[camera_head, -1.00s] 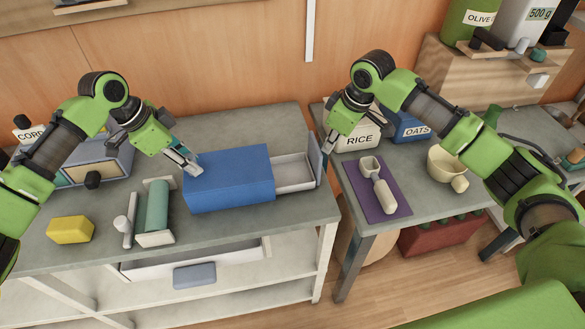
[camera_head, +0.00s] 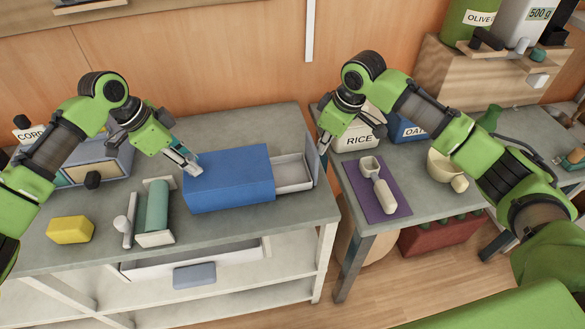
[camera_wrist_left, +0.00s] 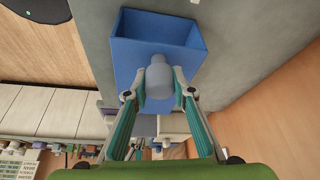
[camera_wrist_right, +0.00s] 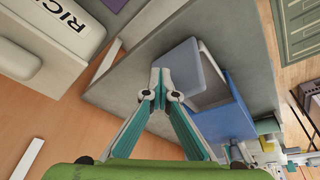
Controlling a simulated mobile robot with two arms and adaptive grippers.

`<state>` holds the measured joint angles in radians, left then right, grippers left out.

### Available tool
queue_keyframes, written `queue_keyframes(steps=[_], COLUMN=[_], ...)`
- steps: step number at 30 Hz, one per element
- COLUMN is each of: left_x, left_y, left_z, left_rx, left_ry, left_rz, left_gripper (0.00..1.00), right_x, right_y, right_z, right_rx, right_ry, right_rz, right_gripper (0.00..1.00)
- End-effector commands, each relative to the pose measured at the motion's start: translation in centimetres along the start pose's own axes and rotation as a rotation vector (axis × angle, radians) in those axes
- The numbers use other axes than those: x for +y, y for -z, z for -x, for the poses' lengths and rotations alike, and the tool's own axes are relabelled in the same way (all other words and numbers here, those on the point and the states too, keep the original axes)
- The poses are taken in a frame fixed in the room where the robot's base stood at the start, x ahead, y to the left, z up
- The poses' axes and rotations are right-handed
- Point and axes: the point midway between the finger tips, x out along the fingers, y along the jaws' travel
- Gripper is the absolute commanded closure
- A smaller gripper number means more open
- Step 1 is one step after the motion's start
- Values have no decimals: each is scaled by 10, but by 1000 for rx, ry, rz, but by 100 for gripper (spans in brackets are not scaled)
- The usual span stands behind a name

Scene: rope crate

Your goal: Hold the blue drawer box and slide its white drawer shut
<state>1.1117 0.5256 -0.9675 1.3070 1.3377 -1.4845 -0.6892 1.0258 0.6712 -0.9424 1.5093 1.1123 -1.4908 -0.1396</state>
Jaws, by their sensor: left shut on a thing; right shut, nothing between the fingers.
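The blue drawer box (camera_head: 228,180) lies on the grey workbench, with its white drawer (camera_head: 292,173) partly out to the right. The drawer has a grey-blue front panel (camera_head: 312,160). My left gripper (camera_head: 190,164) is at the box's left end. In the left wrist view its fingers are shut around a grey-blue round knob (camera_wrist_left: 158,85) at the box (camera_wrist_left: 128,65). My right gripper (camera_head: 323,148) is shut and empty at the outer side of the front panel. In the right wrist view its fingertips (camera_wrist_right: 160,85) are against or very close to the panel (camera_wrist_right: 185,75).
A green roller-like thing (camera_head: 157,205), a white tool (camera_head: 125,220) and a yellow block (camera_head: 70,229) lie left of the box. Across a gap on the right, a second table holds a white scoop (camera_head: 384,192) on a purple mat, a RICE container (camera_head: 358,142) and a cream cup (camera_head: 445,165).

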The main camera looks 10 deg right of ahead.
Motion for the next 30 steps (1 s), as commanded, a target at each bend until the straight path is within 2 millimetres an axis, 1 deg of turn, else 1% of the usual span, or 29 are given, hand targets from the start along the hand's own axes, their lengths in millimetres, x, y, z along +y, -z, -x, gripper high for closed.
queue_keyframes(steps=[30], left_x=[1], left_y=[0], left_z=[-1], left_rx=[-1], left_ry=[-2], left_rz=[0], left_gripper=[100], right_x=[-34], right_y=[34], right_z=[-7], right_rx=[5], right_ry=[2], right_rz=[3], right_gripper=[100])
